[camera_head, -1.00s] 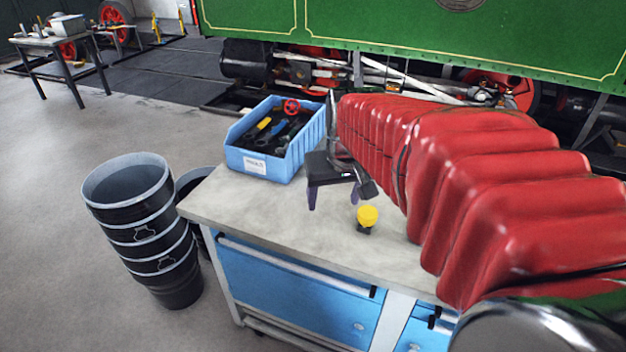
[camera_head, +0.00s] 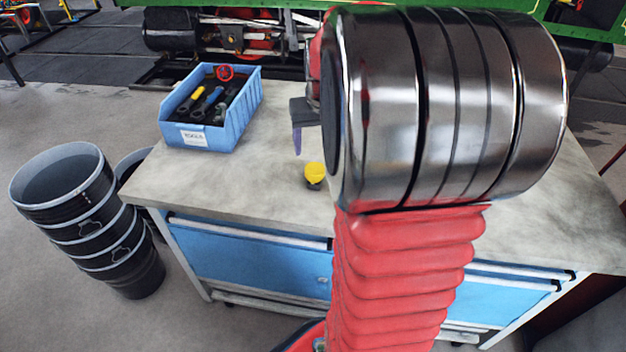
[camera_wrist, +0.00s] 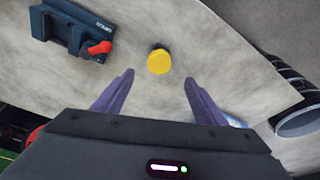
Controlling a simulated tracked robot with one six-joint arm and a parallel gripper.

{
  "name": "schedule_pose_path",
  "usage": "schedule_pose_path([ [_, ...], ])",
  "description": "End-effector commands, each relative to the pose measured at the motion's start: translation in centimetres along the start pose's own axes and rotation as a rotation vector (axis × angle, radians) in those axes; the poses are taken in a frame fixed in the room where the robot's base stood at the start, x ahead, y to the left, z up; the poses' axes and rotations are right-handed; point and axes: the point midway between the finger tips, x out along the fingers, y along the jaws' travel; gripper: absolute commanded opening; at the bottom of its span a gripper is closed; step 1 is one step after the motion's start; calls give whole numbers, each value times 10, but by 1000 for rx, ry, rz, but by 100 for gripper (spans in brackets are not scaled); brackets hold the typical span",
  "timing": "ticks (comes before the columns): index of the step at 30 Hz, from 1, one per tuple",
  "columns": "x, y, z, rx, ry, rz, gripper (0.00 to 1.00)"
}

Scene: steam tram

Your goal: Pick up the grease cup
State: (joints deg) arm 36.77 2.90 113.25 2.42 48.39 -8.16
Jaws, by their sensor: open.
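The grease cup, with a yellow cap (camera_head: 315,171) and a dark base, stands on the workbench top (camera_head: 245,190) near its front edge. It also shows in the wrist view (camera_wrist: 159,62), just beyond and between my fingertips. My gripper (camera_wrist: 158,80) is open and empty, its two purple fingers spread apart with the cup ahead of them. In the head view my arm hides most of the gripper; one purple finger shows to the left of the cup, apart from it.
A blue tool bin (camera_head: 238,118) stands at the bench's back left. Stacked black buckets (camera_head: 85,220) stand on the floor to the left. A dark blue device with a red part (camera_wrist: 75,30) lies on the bench. Bench top around the cup is clear.

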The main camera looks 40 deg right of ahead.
Motion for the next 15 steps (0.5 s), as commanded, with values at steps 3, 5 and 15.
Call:
schedule_pose_path([
  [3, 15, 0, 1, 0, -5, -1, 65],
  [5, 24, 0, 1, 0, -5, -1, 65],
  [15, 73, 0, 0, 0, -3, -1, 65],
])
